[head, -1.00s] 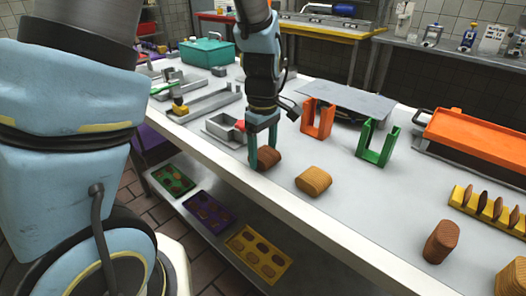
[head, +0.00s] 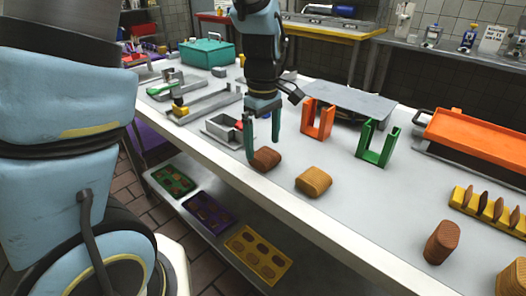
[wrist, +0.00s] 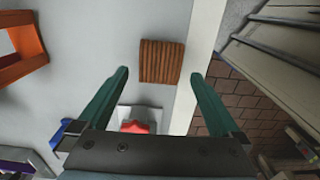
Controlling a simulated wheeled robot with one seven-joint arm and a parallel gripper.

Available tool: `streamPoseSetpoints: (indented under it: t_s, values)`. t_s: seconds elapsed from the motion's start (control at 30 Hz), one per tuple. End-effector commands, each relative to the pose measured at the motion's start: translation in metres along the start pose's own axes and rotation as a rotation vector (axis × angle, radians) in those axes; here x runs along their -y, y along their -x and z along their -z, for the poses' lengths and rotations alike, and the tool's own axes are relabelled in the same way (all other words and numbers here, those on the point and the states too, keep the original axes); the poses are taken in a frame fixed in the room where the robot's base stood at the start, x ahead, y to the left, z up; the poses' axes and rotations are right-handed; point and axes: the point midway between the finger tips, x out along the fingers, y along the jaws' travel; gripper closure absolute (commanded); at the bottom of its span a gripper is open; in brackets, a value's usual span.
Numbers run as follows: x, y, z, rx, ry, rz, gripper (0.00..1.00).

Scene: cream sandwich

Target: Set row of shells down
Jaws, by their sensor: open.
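A dark brown ridged row of shells (head: 266,160) lies on the grey table near its front edge. It also shows in the wrist view (wrist: 162,61), just ahead of the fingertips. My gripper (head: 262,148) is open, with its green fingers spread and nothing between them. It is above and slightly behind the row, apart from it. In the wrist view, my gripper (wrist: 160,76) has one finger to each side of the row's line. A lighter tan row of shells (head: 314,181) lies to the right on the table.
An orange U-shaped stand (head: 317,121) and a green one (head: 377,146) stand behind the rows. A small metal box (head: 218,130) with something red is near my gripper. Another brown row (head: 441,243) and a yellow rack (head: 470,207) stand at right.

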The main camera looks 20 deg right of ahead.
Motion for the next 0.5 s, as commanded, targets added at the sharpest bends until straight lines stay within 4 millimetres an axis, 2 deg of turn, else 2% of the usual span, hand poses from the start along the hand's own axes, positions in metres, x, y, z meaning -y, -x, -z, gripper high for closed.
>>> streamPoseSetpoints:
  t_s: [0.1, 0.23, 0.4, 0.5]
  values:
    - [-0.002, 0.028, 0.0, -0.001, -0.001, -0.008, 0.0]
    - [-0.001, 0.053, 0.0, -0.001, -0.001, -0.005, 0.0]
    - [-0.001, 0.076, 0.0, 0.0, -0.001, -0.003, 0.0]
    - [0.0, 0.082, 0.0, -0.001, -0.001, -0.001, 0.0]
